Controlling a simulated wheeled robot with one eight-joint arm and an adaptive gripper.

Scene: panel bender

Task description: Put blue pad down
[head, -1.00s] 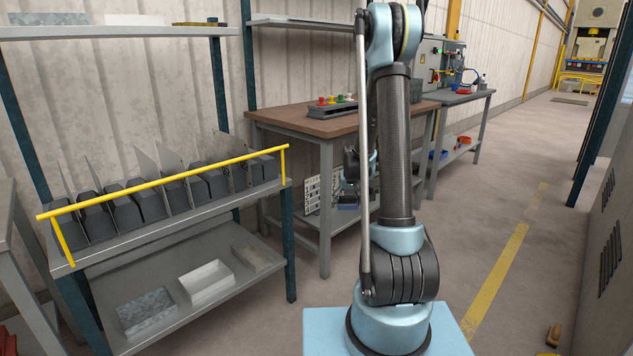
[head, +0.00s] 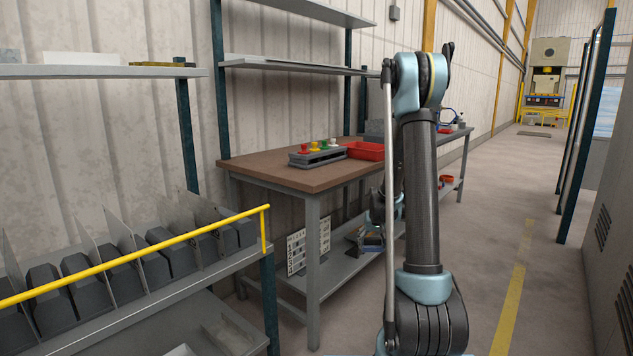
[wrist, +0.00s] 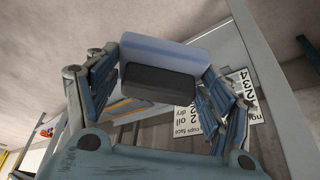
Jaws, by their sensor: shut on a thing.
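The blue pad (wrist: 165,52) is light blue with a dark grey block-like side. In the wrist view it sits between the two fingers of my gripper (wrist: 164,66), which is shut on it. In the head view my gripper (head: 374,236) shows small, low beside the workbench, partly hidden behind my arm. It is in front of the bench's lower shelf (head: 330,281), below the brown top. I cannot tell whether the pad touches anything beneath it.
The workbench (head: 268,178) carries a grey holder with coloured knobs (head: 318,156) and a red tray (head: 365,150). A white sign board (head: 309,247) stands on the lower shelf. A rack with a yellow rail (head: 150,262) is at left. The floor aisle at right is clear.

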